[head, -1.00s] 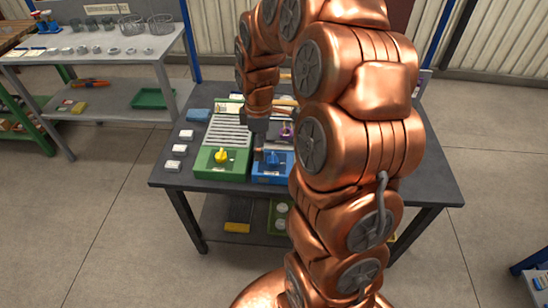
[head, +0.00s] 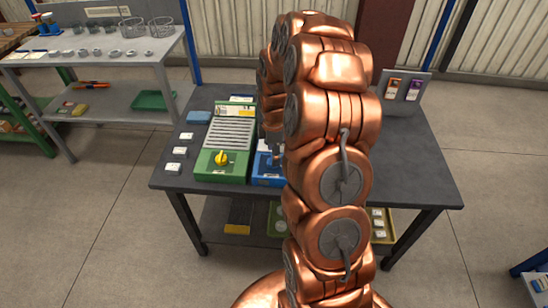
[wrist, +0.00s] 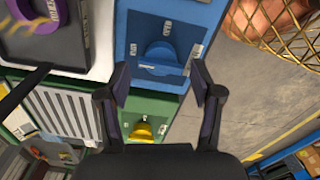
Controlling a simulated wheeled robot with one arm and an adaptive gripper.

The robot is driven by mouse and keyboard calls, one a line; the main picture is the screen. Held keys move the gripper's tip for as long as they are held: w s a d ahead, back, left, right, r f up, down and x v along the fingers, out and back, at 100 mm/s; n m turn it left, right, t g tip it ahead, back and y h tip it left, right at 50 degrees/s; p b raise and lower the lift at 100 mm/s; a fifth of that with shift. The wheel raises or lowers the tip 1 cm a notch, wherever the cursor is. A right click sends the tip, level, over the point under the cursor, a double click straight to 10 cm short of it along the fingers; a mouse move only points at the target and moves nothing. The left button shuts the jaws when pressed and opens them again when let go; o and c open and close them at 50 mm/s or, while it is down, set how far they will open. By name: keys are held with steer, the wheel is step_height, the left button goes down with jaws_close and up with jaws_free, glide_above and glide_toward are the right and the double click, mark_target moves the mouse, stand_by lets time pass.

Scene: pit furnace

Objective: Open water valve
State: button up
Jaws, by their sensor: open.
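The blue valve box (wrist: 140,20) carries a blue knob (wrist: 158,56) with small white labels around it. In the head view only a strip of the blue box (head: 265,172) shows, and my arm hides its knob. My gripper (wrist: 161,72) is open and empty, its two fingers spread on either side of the knob in the wrist view. I cannot tell how far the fingertips are from the knob. A green box (head: 230,178) with a yellow knob (head: 221,158) stands beside the blue one. The yellow knob also shows between the fingers' lower parts in the wrist view (wrist: 142,130).
Both boxes stand on a dark table (head: 420,175). A purple ring-shaped part (wrist: 35,14) on a dark block lies near the blue box. A panel with two cards (head: 403,92) stands at the table's back right. White tags (head: 180,152) lie at the left. A grey shelf (head: 110,72) stands further left.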

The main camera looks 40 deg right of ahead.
steer(key=shift+f+p, duration=0.3)
steer(key=shift+f, duration=1.3)
steer(key=c, duration=0.9)
